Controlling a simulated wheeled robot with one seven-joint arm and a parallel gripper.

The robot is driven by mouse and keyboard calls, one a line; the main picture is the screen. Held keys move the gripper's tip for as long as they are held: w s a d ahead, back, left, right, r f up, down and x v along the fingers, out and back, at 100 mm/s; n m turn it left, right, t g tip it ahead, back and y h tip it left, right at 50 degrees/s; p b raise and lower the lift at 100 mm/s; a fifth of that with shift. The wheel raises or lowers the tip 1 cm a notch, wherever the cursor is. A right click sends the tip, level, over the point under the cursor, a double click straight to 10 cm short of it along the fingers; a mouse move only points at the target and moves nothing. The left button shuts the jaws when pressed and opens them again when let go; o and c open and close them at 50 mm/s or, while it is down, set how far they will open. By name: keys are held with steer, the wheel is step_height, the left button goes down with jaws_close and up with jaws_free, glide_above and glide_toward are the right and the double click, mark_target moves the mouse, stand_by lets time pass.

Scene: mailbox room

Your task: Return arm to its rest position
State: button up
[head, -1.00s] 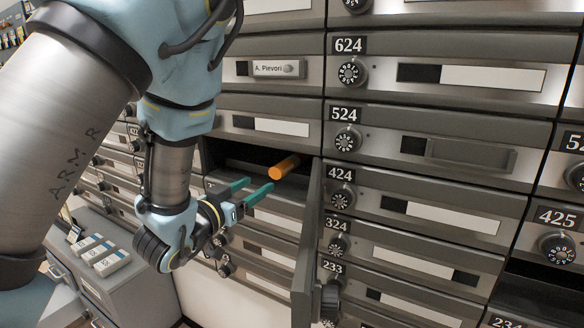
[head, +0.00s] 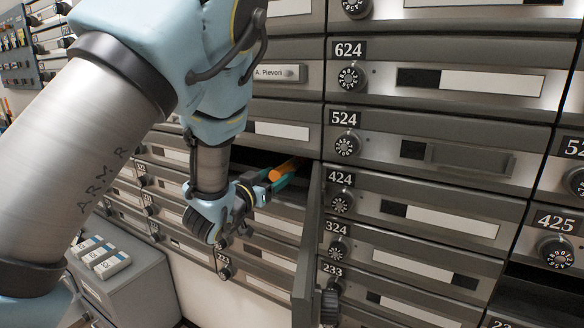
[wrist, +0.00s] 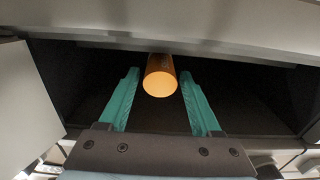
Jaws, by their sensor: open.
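My gripper (head: 279,181) is at the mouth of an open mailbox compartment (head: 240,157) in the head view. Its teal fingers are apart and reach into the opening. An orange cylinder (head: 285,168) lies in that compartment with its round end facing out. In the wrist view the orange cylinder (wrist: 159,82) sits between the two teal fingers, with a visible gap on each side. Its far end is hidden in the dark compartment. My arm stretches out from the left side of the head view.
The open mailbox door (head: 308,245) stands out just right of my gripper. A grey cabinet (head: 140,290) with small boxes on top (head: 101,256) stands at the lower left.

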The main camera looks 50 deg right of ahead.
jaws_close()
stand_by(0.6)
steer(key=shift+r, duration=0.3)
stand_by(1.1)
